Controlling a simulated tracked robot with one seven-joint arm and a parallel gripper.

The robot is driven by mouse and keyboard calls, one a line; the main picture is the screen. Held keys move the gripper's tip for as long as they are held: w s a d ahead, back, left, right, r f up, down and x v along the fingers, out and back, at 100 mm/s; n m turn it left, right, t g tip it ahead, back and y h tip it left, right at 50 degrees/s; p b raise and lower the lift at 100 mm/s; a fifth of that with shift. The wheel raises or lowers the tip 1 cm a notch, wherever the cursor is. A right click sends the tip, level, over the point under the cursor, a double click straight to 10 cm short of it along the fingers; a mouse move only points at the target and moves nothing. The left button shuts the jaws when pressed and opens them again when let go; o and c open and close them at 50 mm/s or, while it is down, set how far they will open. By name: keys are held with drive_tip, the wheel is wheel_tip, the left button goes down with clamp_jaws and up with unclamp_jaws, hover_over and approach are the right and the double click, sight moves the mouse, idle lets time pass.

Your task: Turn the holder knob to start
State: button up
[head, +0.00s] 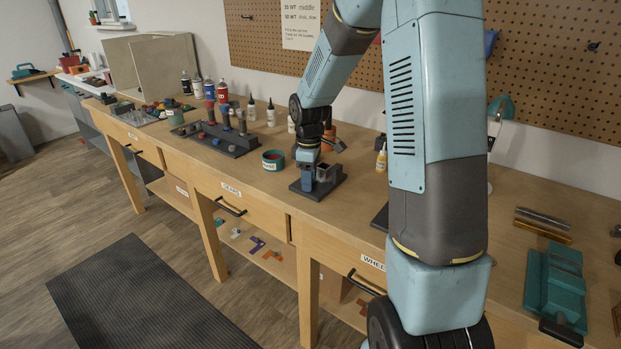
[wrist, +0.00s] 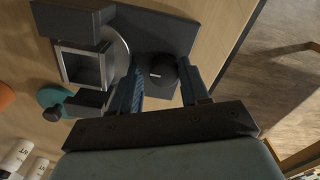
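The holder (head: 335,184) is a dark block with a flat base and a square metal frame, standing on the workbench near the front edge in the head view. In the wrist view its dark plate (wrist: 165,30) fills the top, with the square metal frame (wrist: 82,66) at left. The knob (wrist: 164,74) is black and round with a small pale mark. My gripper (head: 307,163) is down at the holder. In the wrist view the blue fingers of my gripper (wrist: 161,82) stand apart, one on each side of the knob. Whether they touch it is hard to tell.
A teal round container (head: 273,160) stands left of the holder. A dark rack with tools (head: 215,138) is further left, and white bottles (head: 271,113) stand behind. A yellow glue bottle (head: 381,160) is at right. The bench's front edge is close to the holder.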

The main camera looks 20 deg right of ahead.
drive_tip(key=shift+a+r, duration=0.15)
wheel_tip(320, 180, up, 13)
drive_tip(key=shift+r, duration=0.2)
idle(0.5)
drive_tip(key=s+r+m+t, duration=0.2)
drive_tip(key=s+r+m, duration=0.1)
drive_tip(key=s, duration=0.6)
drive_tip(key=s+r+m+t, duration=0.1)
drive_tip(key=s+r+m, duration=0.2)
drive_tip(key=s, duration=0.7)
drive_tip(key=s+r+m+t, duration=0.2)
drive_tip(key=s+m, duration=0.3)
drive_tip(key=s, duration=0.4)
drive_tip(key=shift+s+d+r+m+t, duration=0.3)
drive_tip(key=shift+d+r+m, duration=0.05)
drive_tip(key=shift+r+m, duration=0.05)
